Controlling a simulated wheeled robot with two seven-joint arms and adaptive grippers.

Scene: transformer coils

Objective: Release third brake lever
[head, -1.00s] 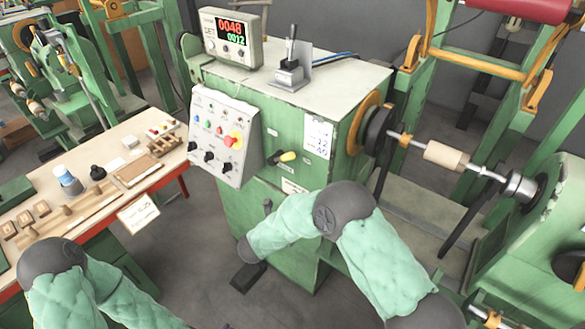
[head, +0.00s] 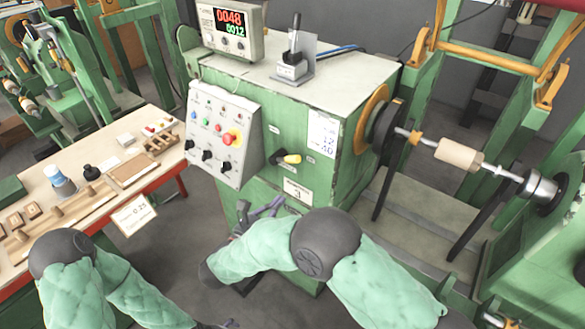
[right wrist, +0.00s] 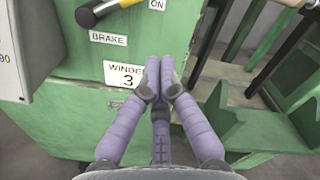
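The brake lever (head: 289,159), a short yellow and black handle, sits on the green front of the winder cabinet (head: 345,170), right of the control panel. It also shows at the top edge of the right wrist view (right wrist: 104,8), above the BRAKE label (right wrist: 108,38) and near an ON label. A plate below reads WINDER 3 (right wrist: 131,75). My right gripper (head: 274,207) is in front of the cabinet, below the lever and apart from it. In the right wrist view its purple fingertips (right wrist: 160,62) are together, with nothing visible between them. My left gripper (head: 222,324) barely shows at the bottom edge.
The control panel (head: 221,135) with knobs and a red button juts out left of the lever. A workbench (head: 100,225) with wooden parts stands at the left. A shaft with a wooden spool (head: 458,155) runs to the right. The counter display (head: 232,30) sits on top.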

